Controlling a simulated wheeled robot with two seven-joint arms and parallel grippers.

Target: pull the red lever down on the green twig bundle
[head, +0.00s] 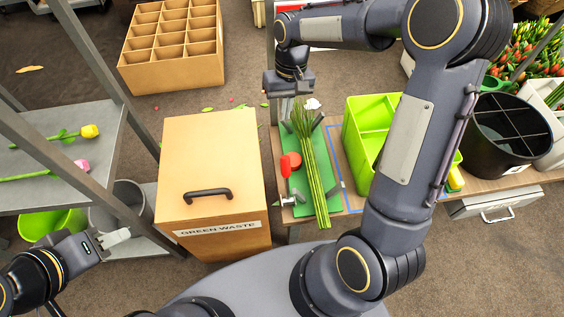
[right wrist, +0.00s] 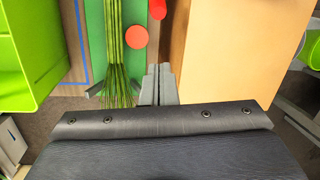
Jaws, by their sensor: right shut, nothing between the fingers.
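The green twig bundle (head: 316,165) lies lengthwise on a green board (head: 299,205) on the bench. It also shows in the right wrist view (right wrist: 116,45). The red lever (head: 285,167) stands left of the bundle, beside a round red part (head: 295,160). In the right wrist view the red lever (right wrist: 157,9) is at the top edge, near the red disc (right wrist: 136,37). My right gripper (right wrist: 158,84) is shut and empty at the far end of the bundle, beside the stems and apart from the lever. My left gripper (head: 117,238) is at lower left, far from the bench; its jaw opening is unclear.
A brown green-waste box (head: 212,150) stands close left of the bench. A lime green crate (head: 352,135) is right of the board, partly behind my right arm. A black divided bucket (head: 508,130) is further right. A grey shelf (head: 60,165) with tulips is at left.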

